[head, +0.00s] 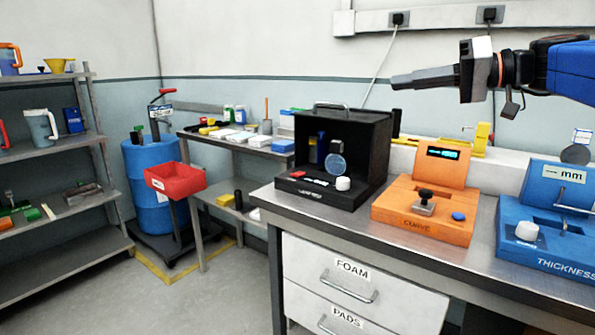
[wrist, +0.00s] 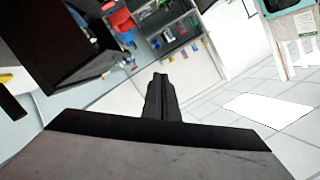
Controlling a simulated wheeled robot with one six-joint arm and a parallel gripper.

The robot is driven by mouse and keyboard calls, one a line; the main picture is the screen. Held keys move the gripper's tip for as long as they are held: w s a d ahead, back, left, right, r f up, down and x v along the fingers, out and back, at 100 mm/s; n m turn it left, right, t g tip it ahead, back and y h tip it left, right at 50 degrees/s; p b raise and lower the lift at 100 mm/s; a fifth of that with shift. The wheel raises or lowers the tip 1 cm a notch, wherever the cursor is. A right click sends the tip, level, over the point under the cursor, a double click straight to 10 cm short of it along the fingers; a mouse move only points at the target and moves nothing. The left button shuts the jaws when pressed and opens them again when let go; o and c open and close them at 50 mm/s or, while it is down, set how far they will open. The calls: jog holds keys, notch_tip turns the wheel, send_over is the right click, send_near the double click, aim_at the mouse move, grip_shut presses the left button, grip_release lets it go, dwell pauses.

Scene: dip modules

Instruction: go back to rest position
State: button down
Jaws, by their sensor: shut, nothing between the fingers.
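My gripper (head: 402,81) is in the upper right of the head view, at the end of my blue arm. It points left and hangs in the air above the back of the workbench (head: 300,214), clear of everything below. Its fingers are closed together with nothing between them. In the wrist view the shut fingers (wrist: 161,92) point away over a tilted view of the room.
On the bench stand a black open-front box (head: 377,140), an orange CURVE module (head: 400,213) and a blue THICKNESS module (head: 530,255). A red bin (head: 175,180), a blue barrel (head: 148,215) and shelves (head: 60,275) stand left. Open floor lies between.

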jog(key=s+a+f+m+g+h, duration=0.1)
jog(key=s+f+m+h, duration=0.15)
jog(key=s+f, duration=0.65)
jog(key=s+a+f+m+g+h, duration=0.15)
jog(key=f+h, duration=0.25)
jog(key=f, duration=1)
jog(key=s+d+f+h, duration=0.4)
jog(key=s+f, duration=0.3)
jog(key=f, duration=0.3)
jog(key=s+d+f+h, duration=0.3)
jog(key=s+d+f, duration=0.2)
jog(key=f, duration=0.6)
jog(key=shift+s+h, duration=0.35)
jog(key=shift+s, duration=0.65)
